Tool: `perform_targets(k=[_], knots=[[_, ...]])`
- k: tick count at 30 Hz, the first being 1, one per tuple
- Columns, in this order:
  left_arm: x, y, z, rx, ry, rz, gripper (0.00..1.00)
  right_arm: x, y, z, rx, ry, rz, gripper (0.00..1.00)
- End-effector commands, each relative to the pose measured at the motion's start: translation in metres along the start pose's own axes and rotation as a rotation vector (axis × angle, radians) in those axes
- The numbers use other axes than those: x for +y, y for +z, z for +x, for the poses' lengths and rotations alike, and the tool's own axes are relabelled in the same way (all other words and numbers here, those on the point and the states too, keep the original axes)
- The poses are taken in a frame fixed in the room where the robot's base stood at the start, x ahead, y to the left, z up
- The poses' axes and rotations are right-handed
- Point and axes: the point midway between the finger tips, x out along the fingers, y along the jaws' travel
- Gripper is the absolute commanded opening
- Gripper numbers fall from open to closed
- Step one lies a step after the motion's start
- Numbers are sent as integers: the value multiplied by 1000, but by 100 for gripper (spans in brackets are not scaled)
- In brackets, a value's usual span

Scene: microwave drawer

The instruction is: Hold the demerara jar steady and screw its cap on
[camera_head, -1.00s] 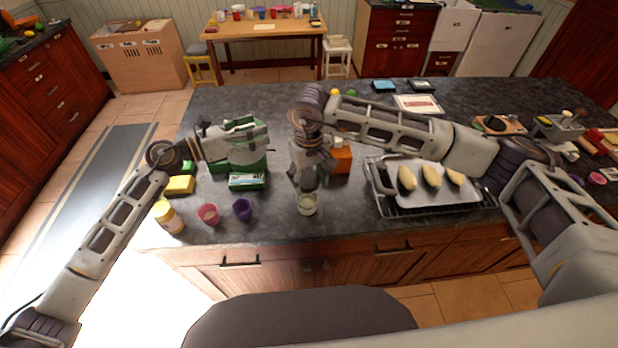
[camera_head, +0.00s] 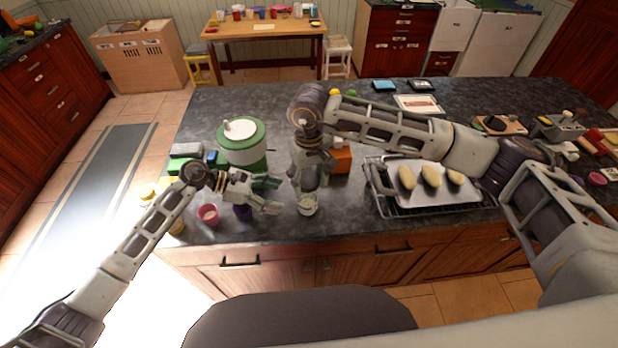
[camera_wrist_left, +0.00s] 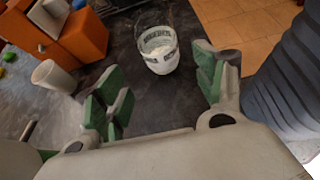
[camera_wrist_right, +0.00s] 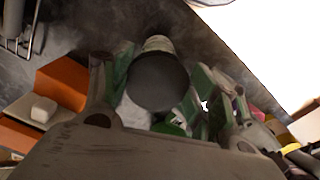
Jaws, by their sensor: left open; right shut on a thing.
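The demerara jar (camera_head: 307,206) is a small clear jar with pale contents, standing near the counter's front edge. It also shows in the left wrist view (camera_wrist_left: 160,58), its top uncovered. My right gripper (camera_head: 308,186) is over the jar in the head view, shut on a dark grey round cap (camera_wrist_right: 158,82). In the right wrist view, the cap lies between the green fingertips and hides part of the jar (camera_wrist_right: 158,44). My left gripper (camera_head: 273,195) is open and empty, left of the jar. Its fingers (camera_wrist_left: 164,84) point toward the jar without touching it.
A green-and-white container (camera_head: 241,145) stands behind my left arm. An orange box (camera_head: 341,160) is behind the jar; a baking tray (camera_head: 430,199) with bread is right.

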Motion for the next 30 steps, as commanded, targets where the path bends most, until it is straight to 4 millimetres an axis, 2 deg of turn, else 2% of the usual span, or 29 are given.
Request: perform_targets(k=[17,30], knots=[[0,-1,5,2,-1,2,70,0,0,0,0,0,0,51],[0,-1,38,0,-1,1,70,0,0,0,0,0,0,51]])
